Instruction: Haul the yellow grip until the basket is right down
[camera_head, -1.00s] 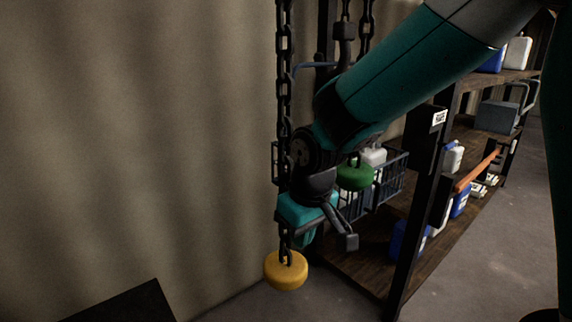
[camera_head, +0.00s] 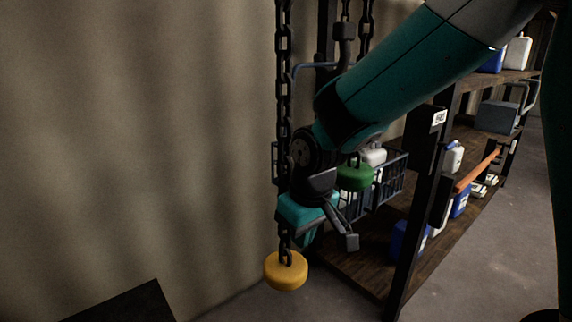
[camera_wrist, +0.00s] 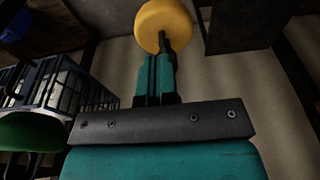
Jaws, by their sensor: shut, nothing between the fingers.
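The yellow grip (camera_head: 286,270), a thick round disc, hangs at the end of a dark chain (camera_head: 283,80) in front of the wall. It also shows in the wrist view (camera_wrist: 163,24), just beyond my fingertips. My gripper (camera_wrist: 157,58) is shut and empty, its fingers side by side close to the chain above the grip. I cannot tell whether they touch the chain. The dark wire basket (camera_head: 391,182) holds a white container (camera_head: 373,156) and is partly hidden by my arm. It shows at the left of the wrist view (camera_wrist: 88,91). Its underside is not clear.
A green grip (camera_head: 355,177) hangs in front of the basket. A shelf rack with a dark post (camera_head: 417,210) stands right, with blue and white containers and an orange bar (camera_head: 477,171). A dark panel (camera_head: 125,304) is at lower left. The floor at right is clear.

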